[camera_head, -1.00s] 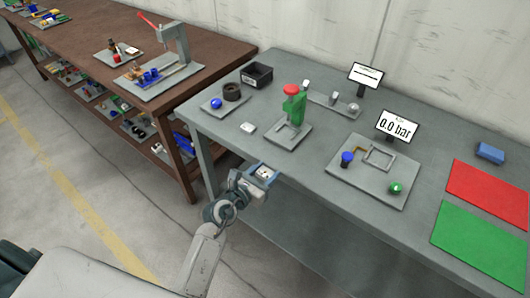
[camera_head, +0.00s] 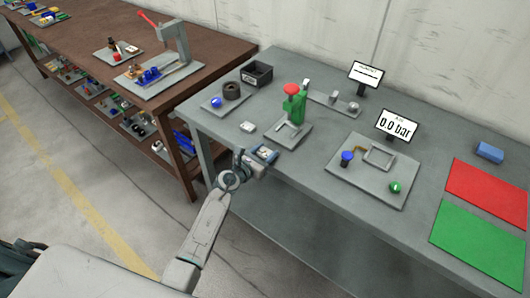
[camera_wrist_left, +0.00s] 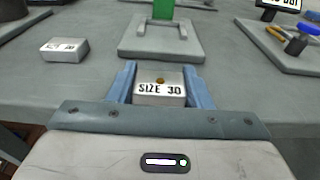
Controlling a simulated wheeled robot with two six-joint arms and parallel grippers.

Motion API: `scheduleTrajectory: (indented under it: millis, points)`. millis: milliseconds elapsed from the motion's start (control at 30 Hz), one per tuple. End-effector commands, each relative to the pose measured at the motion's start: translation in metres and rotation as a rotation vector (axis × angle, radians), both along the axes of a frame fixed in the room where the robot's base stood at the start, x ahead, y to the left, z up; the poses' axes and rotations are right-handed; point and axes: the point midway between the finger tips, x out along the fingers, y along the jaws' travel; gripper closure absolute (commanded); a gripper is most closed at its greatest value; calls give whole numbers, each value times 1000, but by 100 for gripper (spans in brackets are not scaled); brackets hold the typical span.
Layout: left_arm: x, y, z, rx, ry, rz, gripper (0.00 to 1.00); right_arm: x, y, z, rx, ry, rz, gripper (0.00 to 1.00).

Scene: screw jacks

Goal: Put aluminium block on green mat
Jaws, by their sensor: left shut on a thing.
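My left gripper (camera_head: 265,153) is at the front edge of the grey bench, in front of the green screw jack. It is shut on a silvery aluminium block (camera_wrist_left: 160,88), which sits between the two blue fingers in the left wrist view and reads "SIZE 30". A second, similar pale block (camera_head: 248,127) lies on the bench and also shows in the left wrist view (camera_wrist_left: 65,48). The green mat (camera_head: 482,246) lies flat and bare at the bench's right front, far from the gripper. My right gripper is not in view.
The green jack (camera_head: 293,106) with a red top stands on a grey plate. A plate with a blue knob (camera_head: 347,156) and a green ball (camera_head: 394,187) lies before the "0.0 bar" display (camera_head: 398,125). A red mat (camera_head: 488,193) and a blue block (camera_head: 490,151) are at right.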

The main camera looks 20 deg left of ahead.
Motion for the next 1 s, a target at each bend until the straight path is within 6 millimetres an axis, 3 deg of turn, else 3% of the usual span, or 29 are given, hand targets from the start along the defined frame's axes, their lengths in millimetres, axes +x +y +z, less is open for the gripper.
scheduleTrajectory:
  millis: [300, 333, 433, 767, 1000]
  points:
    - [0, 0, -5, 0, 0, 0, 83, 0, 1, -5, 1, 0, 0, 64]
    - [0, 0, -4, 0, 0, 0, 51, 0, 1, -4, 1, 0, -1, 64]
    - [0, 0, -4, 0, 0, 0, 33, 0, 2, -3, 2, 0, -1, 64]
    - [0, 0, -5, 0, 0, -1, 33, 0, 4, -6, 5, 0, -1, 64]
    - [-35, 11, -4, 3, 1, -1, 33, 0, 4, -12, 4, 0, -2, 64]
